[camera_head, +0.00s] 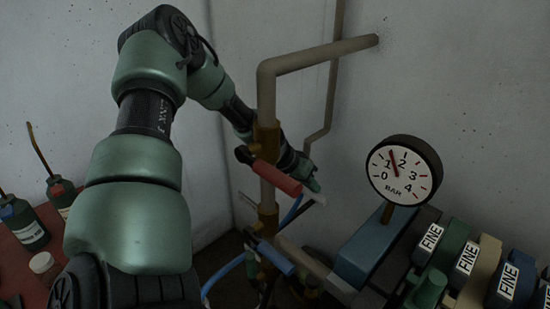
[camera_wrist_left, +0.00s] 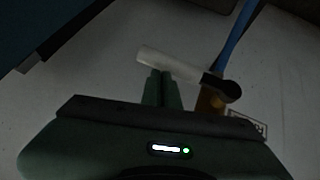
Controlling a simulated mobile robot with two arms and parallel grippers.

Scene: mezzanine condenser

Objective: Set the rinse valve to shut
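A pale lever (camera_wrist_left: 165,65) with a black hub (camera_wrist_left: 222,88) sits on a brass valve body (camera_wrist_left: 207,102) in the left wrist view. I cannot read which valve is the rinse one. My left gripper (camera_wrist_left: 164,75) has its green fingers close together, tips at the lever's side, apparently touching; the lever crosses them rather than lying between them. In the head view the gripper (camera_head: 311,183) is partly hidden behind the pipe. My right gripper is not in view.
A beige pipe (camera_head: 267,95) stands in front of my left forearm, with a red lever (camera_head: 277,180) and a lower blue lever (camera_head: 276,258). A pressure gauge (camera_head: 404,171) and blocks marked FINE (camera_head: 466,259) stand right. Bottles (camera_head: 25,226) stand on a red surface (camera_head: 22,270) left.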

